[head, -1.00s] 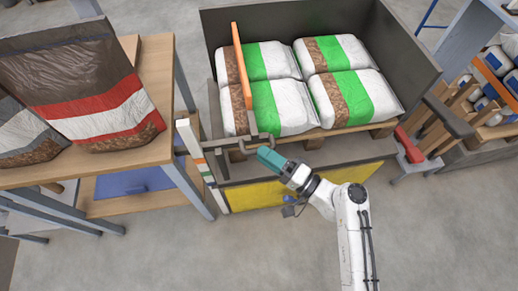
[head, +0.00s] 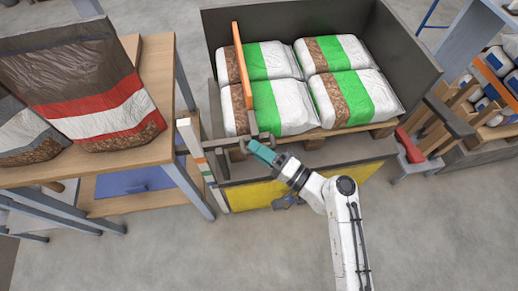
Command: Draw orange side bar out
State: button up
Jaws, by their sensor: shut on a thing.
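The orange side bar (head: 241,66) is a thin upright board along the left side of the bagged load, its near end beside the front left bag. A dark grey handle (head: 265,138) sits at its near lower end. My gripper (head: 252,146), with teal jaws, reaches in from the lower right and is shut on this handle. The jaws hide part of the handle, and the exact contact is small and hard to see.
Several white, green and brown bags (head: 273,108) lie on a pallet inside a dark grey bin (head: 405,62). A yellow panel (head: 251,194) is below. A wooden table (head: 120,166) with bags stands left. A red-topped stand (head: 410,147) is at right. Front floor is clear.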

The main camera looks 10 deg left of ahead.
grip_shut()
jog(key=s+a+b, duration=0.1)
jog(key=s+a, duration=0.1)
jog(key=a, duration=0.7)
jog(key=shift+s+b, duration=0.3)
jog(key=o, duration=0.8)
grip_release()
jog(key=shift+c, duration=0.2)
jog(key=v, duration=1)
jog(key=shift+s+d, duration=0.25)
jog(key=shift+d, duration=0.05)
jog(key=shift+c, duration=0.3)
